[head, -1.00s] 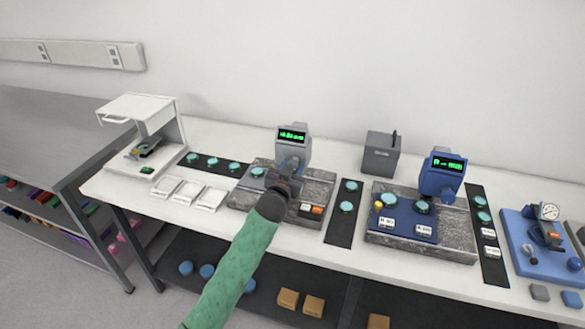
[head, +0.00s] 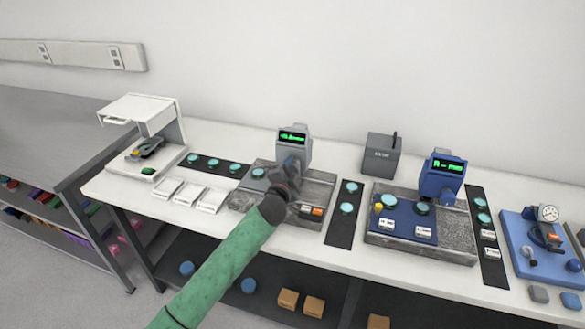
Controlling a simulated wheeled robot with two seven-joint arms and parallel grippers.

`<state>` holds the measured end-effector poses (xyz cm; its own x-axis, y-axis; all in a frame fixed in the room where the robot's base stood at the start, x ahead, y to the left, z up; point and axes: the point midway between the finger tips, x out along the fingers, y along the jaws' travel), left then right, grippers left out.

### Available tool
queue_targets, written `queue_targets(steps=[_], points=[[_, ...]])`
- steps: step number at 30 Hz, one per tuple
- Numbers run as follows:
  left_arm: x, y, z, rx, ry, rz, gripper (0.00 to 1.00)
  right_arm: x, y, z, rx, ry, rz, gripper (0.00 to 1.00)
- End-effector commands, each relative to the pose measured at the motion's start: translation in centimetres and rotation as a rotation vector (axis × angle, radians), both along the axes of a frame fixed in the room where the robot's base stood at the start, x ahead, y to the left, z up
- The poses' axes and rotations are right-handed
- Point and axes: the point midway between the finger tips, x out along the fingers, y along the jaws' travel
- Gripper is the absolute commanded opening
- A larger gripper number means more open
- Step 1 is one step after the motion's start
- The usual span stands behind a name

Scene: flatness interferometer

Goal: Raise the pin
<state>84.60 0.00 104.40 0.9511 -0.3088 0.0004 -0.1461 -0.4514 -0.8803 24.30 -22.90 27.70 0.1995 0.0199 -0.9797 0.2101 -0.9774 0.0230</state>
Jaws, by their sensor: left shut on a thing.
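The grey instrument (head: 292,143) with a lit green display stands on a granite base in the middle of the bench. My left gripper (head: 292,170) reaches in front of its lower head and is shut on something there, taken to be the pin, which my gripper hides. A blue instrument (head: 441,173) with a green display stands on a second granite base to the right. My right gripper is not in view.
Dark strips with teal discs (head: 347,208) lie beside the bases. White trays (head: 211,199) and a white open cabinet (head: 147,130) are at the left. A grey box (head: 381,155) stands at the back. A blue dial gauge stand (head: 530,250) is at the right.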

Motion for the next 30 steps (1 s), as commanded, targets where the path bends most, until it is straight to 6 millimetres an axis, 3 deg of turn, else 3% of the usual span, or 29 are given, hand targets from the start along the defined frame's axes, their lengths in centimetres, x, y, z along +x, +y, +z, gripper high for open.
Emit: queue_targets(steps=[8,15,22,30], points=[[0.0,0.0,0.2,0.231,-0.074,0.0,0.15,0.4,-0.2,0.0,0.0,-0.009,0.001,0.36],[0.0,0.0,0.1,0.378,-0.122,0.0,0.15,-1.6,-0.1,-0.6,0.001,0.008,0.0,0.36],[0.0,0.0,0.1,0.457,-0.148,0.0,0.15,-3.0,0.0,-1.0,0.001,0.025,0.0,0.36],[0.0,0.0,0.1,0.485,-0.157,-0.001,0.15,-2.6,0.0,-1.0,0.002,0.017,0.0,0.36]])
